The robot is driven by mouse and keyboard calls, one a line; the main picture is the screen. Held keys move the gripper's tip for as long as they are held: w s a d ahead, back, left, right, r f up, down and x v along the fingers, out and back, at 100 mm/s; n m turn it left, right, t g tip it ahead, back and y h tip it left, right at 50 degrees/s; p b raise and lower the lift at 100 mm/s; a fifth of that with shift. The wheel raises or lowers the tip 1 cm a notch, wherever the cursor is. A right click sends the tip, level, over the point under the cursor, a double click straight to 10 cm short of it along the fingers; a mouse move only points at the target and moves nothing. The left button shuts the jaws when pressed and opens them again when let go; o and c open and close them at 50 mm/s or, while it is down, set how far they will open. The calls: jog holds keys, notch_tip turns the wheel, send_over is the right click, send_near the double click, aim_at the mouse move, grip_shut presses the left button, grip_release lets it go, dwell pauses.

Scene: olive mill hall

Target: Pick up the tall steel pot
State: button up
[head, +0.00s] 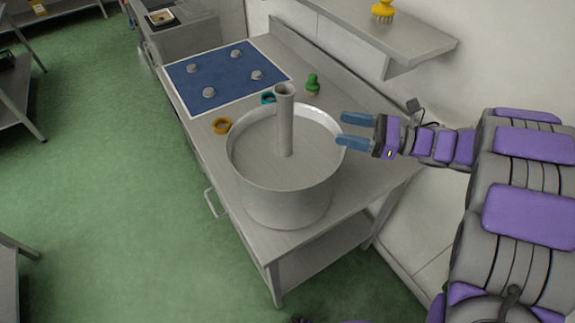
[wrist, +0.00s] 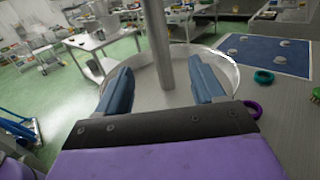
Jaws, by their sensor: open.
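A wide, round steel pot (head: 288,206) stands upright on the steel counter near its front end. A tall, narrow steel cylinder (head: 285,125) rises upright from inside it, above the rim. My gripper (head: 340,129) is open and empty at the pot's right rim, with blue fingers pointing left toward the cylinder. In the wrist view, my gripper (wrist: 160,66) shows with the cylinder (wrist: 157,40) beyond and between its fingers, apart from them. The pot's rim (wrist: 234,70) curves behind the fingers. I cannot tell whether a finger touches the rim.
A purple ring (wrist: 252,108) lies by the pot. A wall shelf (head: 415,40) overhangs behind.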

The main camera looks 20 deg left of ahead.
send_near(279, 119)
jog(key=w+a+f, duration=0.1)
jog(key=w+a, duration=0.1)
jog(key=a, duration=0.2)
jog(key=shift+s+a+r+b, duration=0.15)
jog(key=shift+a+b, duration=0.25)
jog(key=shift+b, duration=0.05)
jog(key=shift+a, duration=0.1)
jog(key=a, duration=0.5)
jog(key=shift+s+a+f+b, duration=0.25)
jog(key=shift+a+b, duration=0.1)
jog(key=shift+a, duration=0.05)
jog(key=shift+d, duration=0.1)
jog(key=shift+a, duration=0.25)
jog(key=c, duration=0.6)
grip_shut()
jog(key=shift+d, duration=0.1)
